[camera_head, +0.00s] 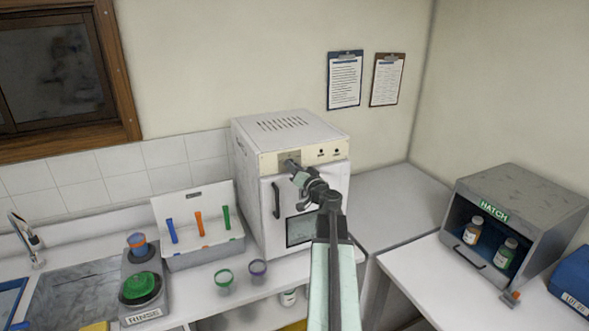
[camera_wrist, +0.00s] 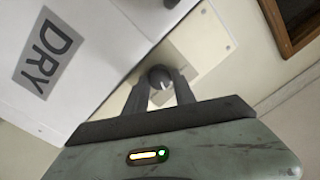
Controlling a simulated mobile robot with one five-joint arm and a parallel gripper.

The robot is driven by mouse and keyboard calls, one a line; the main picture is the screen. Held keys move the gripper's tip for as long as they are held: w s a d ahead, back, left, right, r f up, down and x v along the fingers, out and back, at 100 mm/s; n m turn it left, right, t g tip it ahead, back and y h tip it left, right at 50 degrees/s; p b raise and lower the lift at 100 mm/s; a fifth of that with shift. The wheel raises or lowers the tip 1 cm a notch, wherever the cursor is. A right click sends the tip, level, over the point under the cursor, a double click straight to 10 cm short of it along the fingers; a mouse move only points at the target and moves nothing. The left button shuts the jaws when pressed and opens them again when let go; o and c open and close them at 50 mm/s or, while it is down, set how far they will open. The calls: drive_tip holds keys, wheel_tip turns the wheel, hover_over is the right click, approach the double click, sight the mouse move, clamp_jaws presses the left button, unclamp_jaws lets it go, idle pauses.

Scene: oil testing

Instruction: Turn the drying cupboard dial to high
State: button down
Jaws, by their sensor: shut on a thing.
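The drying cupboard (camera_head: 248,165) is a white box on the counter, with vents on top and a dark handle on its door. Its side or front shows the label DRY (camera_wrist: 48,54) in the wrist view. The dial (camera_wrist: 160,78) is a round dark knob with a light pointer mark, set on a pale plate. My gripper (camera_wrist: 160,88) is shut on the dial, one finger on each side. In the head view my gripper (camera_head: 291,163) reaches the upper front panel, and it hides the dial there. The dial's setting marks cannot be read.
A rack (camera_head: 205,255) with coloured tools stands left of the cupboard. A rinse station (camera_head: 140,290) is further left. A grey hatch box (camera_head: 520,200) with bottles is at right.

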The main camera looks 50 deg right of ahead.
drive_tip(key=shift+f+m+b, duration=0.1)
drive_tip(key=shift+m+b, duration=0.25)
drive_tip(key=shift+m, duration=3.85)
drive_tip(key=c, duration=1)
unclamp_jaws()
drive_tip(key=shift+c, duration=0.2)
drive_tip(key=shift+s+a, duration=0.1)
